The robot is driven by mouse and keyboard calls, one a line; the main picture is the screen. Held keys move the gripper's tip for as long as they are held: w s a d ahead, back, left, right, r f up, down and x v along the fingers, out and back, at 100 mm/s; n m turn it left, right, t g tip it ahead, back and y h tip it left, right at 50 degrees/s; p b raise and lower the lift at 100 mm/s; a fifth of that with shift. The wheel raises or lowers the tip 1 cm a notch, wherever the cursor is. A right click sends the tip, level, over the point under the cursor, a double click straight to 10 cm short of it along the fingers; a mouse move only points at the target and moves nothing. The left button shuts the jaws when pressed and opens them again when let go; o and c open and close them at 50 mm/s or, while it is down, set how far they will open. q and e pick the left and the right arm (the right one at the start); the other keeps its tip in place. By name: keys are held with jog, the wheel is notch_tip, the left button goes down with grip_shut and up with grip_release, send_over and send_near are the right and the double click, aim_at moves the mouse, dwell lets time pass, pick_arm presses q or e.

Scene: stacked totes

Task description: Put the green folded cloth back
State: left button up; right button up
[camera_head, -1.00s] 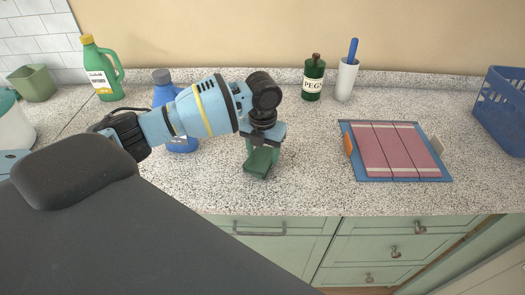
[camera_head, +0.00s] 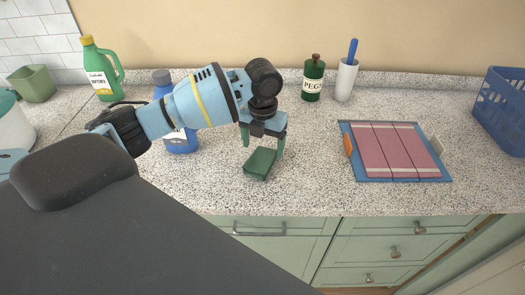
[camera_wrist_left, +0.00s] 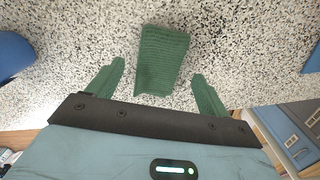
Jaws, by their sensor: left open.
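The green folded cloth (camera_head: 260,164) lies on the speckled counter near its front edge; it also shows in the left wrist view (camera_wrist_left: 162,58). My left gripper (camera_head: 263,150) is open just above and behind the cloth, its green fingers apart. In the left wrist view, the open fingers (camera_wrist_left: 158,80) stand on either side of the cloth's near end, with gaps on both sides. The cloth is not held. My right gripper is not in view.
A blue folding board with a pink cloth (camera_head: 388,150) lies to the right. A blue bottle (camera_head: 181,140) stands behind my arm. A green peg bottle (camera_head: 313,79), a white holder (camera_head: 345,81) and a blue basket (camera_head: 502,108) stand farther back. Counter around the cloth is clear.

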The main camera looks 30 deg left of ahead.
aim_at(263, 153)
pick_arm(q)
notch_tip(263, 153, up, 9)
jog(key=shift+f, duration=0.15)
dwell(0.4)
